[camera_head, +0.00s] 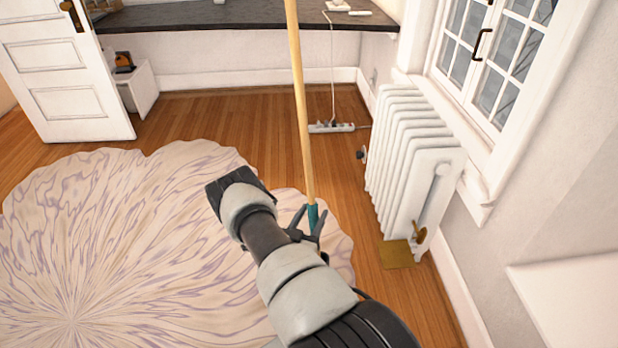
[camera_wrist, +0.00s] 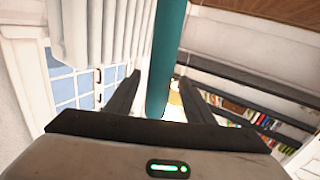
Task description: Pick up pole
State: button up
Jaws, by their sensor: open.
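The pole (camera_head: 299,95) is a long, thin light-wood rod with a teal lower end (camera_head: 313,214). It stands nearly upright in the head view and runs out of the top of the picture. My gripper (camera_head: 314,211) is open at the teal end, with one finger on each side of it. In the wrist view the teal part of the pole (camera_wrist: 167,40) runs down between the two spread fingers of my gripper (camera_wrist: 159,78). A gap shows on the left side; I cannot tell whether the right finger touches it. The pole's lowest tip is hidden.
A white radiator (camera_head: 412,160) stands right of the pole under a window (camera_head: 495,50). A pale patterned rug (camera_head: 110,240) covers the left floor. A power strip (camera_head: 332,127) lies behind the pole, before a dark counter (camera_head: 200,14). A white door (camera_head: 65,80) stands open at left.

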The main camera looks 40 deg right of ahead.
aim_at(305, 137)
jog(key=b+x, duration=0.1)
jog(key=x, duration=0.3)
jog(key=shift+d, duration=0.15)
grip_shut()
notch_tip(305, 137, up, 10)
jog(key=p, duration=0.3)
jog(key=shift+r, duration=0.1)
notch_tip(305, 137, up, 17)
jog(key=p, duration=1)
dwell(0.5)
